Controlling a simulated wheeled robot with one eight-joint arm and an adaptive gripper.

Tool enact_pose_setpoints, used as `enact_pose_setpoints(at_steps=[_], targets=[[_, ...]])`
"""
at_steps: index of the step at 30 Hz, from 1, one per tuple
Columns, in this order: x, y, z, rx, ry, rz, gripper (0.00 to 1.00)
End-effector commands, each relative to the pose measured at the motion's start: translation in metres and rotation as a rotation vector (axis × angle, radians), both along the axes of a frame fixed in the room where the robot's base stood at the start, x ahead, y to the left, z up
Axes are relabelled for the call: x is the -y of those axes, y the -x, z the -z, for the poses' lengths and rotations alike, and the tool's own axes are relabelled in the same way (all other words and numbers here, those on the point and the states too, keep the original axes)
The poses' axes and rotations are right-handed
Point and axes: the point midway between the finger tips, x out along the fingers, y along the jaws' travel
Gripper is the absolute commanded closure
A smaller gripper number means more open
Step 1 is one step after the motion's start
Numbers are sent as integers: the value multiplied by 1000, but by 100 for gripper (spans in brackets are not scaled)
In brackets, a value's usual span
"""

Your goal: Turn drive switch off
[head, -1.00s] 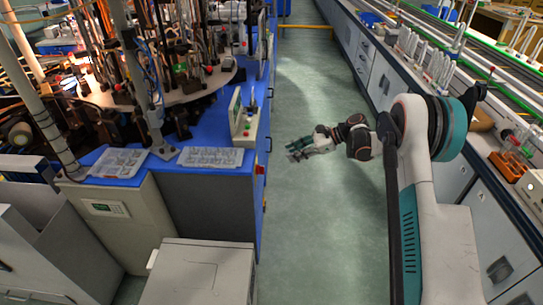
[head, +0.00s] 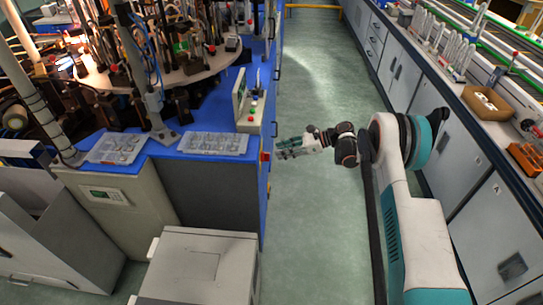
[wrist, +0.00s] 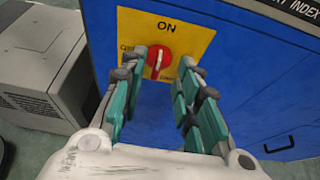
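The drive switch is a red rotary knob (wrist: 158,62) on a yellow plate (wrist: 185,28) marked "ON" at the top, fixed to the blue cabinet side. A pale line on the knob runs roughly up and down. In the head view, the switch shows only as a small red and yellow spot (head: 265,156) on the cabinet edge. My gripper (wrist: 160,72) is open in front of the plate, with one green finger to each side of the knob in the picture. I cannot tell whether they touch it. The head view shows my gripper (head: 282,149) beside the cabinet.
The blue cabinet (wrist: 235,85) has a dark handle low on the right. A grey box-shaped unit (head: 205,265) stands on the floor left of my arm. A control box (head: 250,108) and clear trays (head: 213,143) sit on the blue top. The aisle floor (head: 320,80) is clear.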

Motion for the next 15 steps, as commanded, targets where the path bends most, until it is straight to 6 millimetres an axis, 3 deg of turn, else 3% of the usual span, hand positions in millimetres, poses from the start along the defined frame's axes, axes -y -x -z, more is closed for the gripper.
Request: enact_pose_setpoints(at_steps=[6, 15], targets=[[-33, -1, 16, -1, 0, -2, 70], [-49, -2, 20, 0, 0, 0, 70]])
